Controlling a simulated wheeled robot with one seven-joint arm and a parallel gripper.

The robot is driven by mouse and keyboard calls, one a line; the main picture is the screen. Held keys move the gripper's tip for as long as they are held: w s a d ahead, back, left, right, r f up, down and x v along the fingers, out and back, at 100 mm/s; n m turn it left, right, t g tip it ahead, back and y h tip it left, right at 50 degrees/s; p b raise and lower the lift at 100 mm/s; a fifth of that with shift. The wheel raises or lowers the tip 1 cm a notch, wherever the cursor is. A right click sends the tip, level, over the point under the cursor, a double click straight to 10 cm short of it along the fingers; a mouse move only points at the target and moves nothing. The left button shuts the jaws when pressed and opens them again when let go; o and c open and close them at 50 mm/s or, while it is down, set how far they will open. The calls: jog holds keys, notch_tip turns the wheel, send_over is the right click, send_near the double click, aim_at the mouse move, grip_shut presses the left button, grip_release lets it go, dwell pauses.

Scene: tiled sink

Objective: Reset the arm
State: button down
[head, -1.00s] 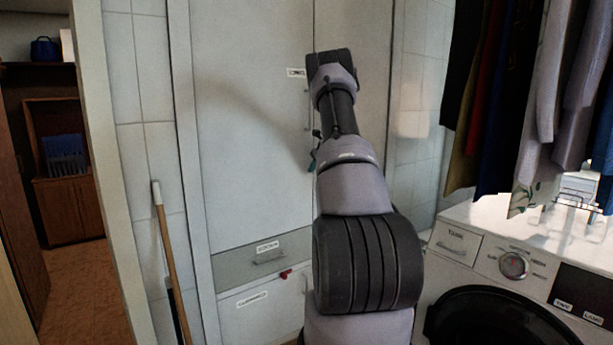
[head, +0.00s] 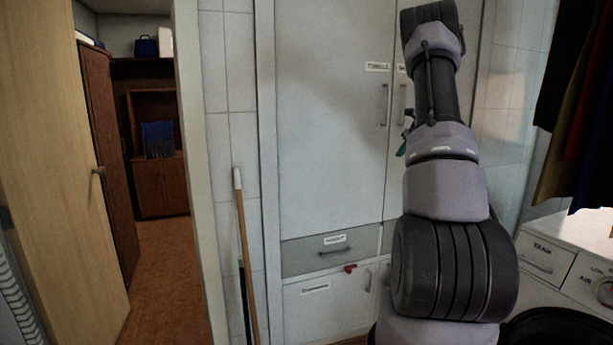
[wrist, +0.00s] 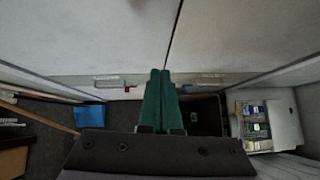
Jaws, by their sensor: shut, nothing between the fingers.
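My gripper (wrist: 160,74) shows in the wrist view as two green fingers pressed together, with nothing between them. The fingers point toward the white cabinet's lower fronts, and I cannot tell the exact gap to them. In the head view my arm rises right of centre in front of the cabinet (head: 325,150), its upper joint near the top edge. There the gripper is mostly hidden behind the arm; only a small teal part shows at the arm's left side.
A broom with a wooden handle (head: 246,260) leans on the tiles left of the cabinet. A small red item (head: 350,268) is at the lower cabinet front. A white washing machine (head: 545,262) and hanging clothes stand right. An open doorway is left, with clear floor (head: 165,270).

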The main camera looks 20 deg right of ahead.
jog(key=s+a+r+m+t+h, duration=0.1)
jog(key=a+r+m+t+h, duration=0.1)
jog(key=a+r+m, duration=0.6)
jog(key=s+a+r+m+t+h, duration=0.2)
jog(key=r+m, duration=0.4)
jog(key=r, duration=0.6)
jog(key=s+a+r+m+h, duration=0.1)
jog(key=s+a+r+m, duration=0.35)
jog(key=s+m, duration=0.2)
jog(key=s+a+f+m+g+y, duration=0.3)
jog(key=s+a+f+m, duration=0.2)
jog(key=s+a+m, duration=0.4)
jog(key=s+a+f+m+g+y, duration=0.2)
jog(key=s+a+m, duration=0.8)
jog(key=s+a, duration=1)
notch_tip(320, 180, down, 3)
jog(key=shift+s+f+g+y, duration=0.1)
jog(key=shift+s+g+y, duration=0.3)
jog(key=shift+s+y, duration=0.7)
jog(key=shift+w, duration=0.15)
